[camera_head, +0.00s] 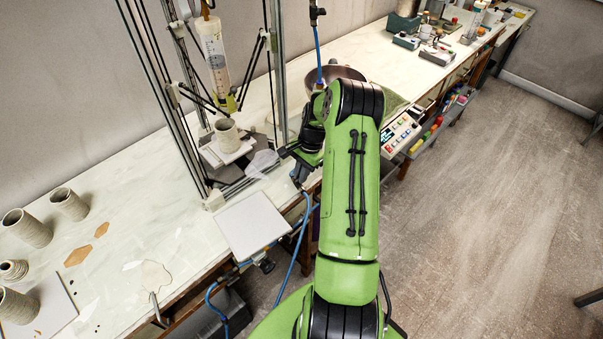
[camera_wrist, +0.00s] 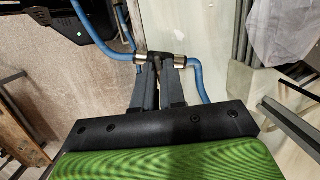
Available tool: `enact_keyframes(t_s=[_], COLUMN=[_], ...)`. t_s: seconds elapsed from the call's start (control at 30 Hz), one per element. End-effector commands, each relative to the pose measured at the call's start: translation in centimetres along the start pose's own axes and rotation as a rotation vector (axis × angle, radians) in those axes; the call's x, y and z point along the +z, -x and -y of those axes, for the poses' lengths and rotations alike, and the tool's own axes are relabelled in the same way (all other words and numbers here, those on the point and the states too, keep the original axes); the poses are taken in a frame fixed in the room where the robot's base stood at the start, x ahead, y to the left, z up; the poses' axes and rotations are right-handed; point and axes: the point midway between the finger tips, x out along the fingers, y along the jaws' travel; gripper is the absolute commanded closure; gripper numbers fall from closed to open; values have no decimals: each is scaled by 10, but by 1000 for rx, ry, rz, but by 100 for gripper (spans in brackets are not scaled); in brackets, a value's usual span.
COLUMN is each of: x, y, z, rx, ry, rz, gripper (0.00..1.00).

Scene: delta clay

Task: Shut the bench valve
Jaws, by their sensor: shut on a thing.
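The bench valve (camera_wrist: 157,57) shows in the wrist view as a small dark body between two metal hose fittings, with blue hose running off both sides. My gripper (camera_wrist: 160,72) is shut on the valve's dark handle, with one grey finger on each side. The handle is largely hidden between the fingers, so I cannot tell its exact angle. In the head view, my gripper (camera_head: 298,174) is at the front edge of the bench, and the valve there is mostly hidden by the gripper and arm.
The pale bench (camera_head: 130,215) carries a clay printer frame (camera_head: 276,75) with a clay cup (camera_head: 227,134) inside. A white square board (camera_head: 251,225) lies near the front edge. A blue hose (camera_head: 292,262) hangs below. Clay pots (camera_head: 27,228) stand left. The floor at right is open.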

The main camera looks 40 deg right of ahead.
Motion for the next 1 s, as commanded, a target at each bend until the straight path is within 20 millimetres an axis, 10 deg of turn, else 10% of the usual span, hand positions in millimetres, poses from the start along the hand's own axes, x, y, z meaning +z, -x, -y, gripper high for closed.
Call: enact_keyframes(t_s=[1.0], x=[-1], y=[1], z=[0], rx=[-2], ry=[-316], rz=[-3], gripper=[100])
